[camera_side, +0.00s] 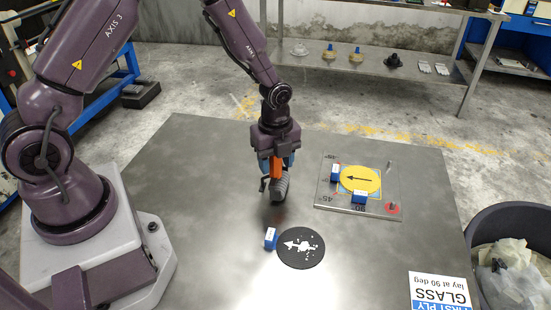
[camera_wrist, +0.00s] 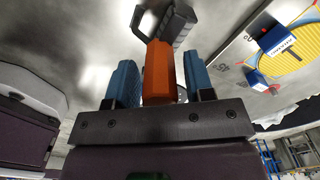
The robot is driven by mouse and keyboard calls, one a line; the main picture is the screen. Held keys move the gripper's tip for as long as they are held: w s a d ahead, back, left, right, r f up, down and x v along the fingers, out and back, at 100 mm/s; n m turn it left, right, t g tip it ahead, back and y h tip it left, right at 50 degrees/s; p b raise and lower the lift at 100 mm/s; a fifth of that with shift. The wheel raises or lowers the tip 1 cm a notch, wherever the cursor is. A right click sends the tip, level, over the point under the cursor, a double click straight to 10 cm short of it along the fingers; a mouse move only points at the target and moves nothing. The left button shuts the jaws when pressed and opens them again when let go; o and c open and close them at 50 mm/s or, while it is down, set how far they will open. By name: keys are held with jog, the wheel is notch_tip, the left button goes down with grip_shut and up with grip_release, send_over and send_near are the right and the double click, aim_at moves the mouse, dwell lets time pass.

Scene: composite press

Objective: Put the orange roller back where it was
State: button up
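The orange roller has an orange handle (camera_side: 276,168) and a dark grey ribbed roller head (camera_side: 279,188). A dark shadow lies on the table beneath, and the head appears a little above the surface. In the wrist view the orange handle (camera_wrist: 160,72) stands between the two blue fingers of my gripper (camera_wrist: 160,85). The grey head (camera_wrist: 172,22) shows beyond them. The contact faces are hard to make out.
A black disc (camera_side: 300,247) with a white arrow and blotches lies at front, a blue block (camera_side: 270,238) at its left edge. A plate (camera_side: 325,198) at right carries a yellow disc (camera_side: 358,181), two blue blocks and pins. A bin (camera_side: 515,225) stands at far right.

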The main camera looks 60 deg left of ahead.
jog(key=shift+o, duration=0.3)
jog(key=shift+r, duration=0.15)
notch_tip(320, 180, up, 12)
jog(key=s+d+r+n+t, duration=0.2)
jog(key=s+r+n+t, duration=0.3)
jog(key=s+r+n, duration=1.1)
jog(key=shift+s+n+t, duration=0.3)
jog(key=shift+s+n, duration=0.95)
jog(key=shift+n, duration=0.65)
jog(key=shift+d, duration=0.1)
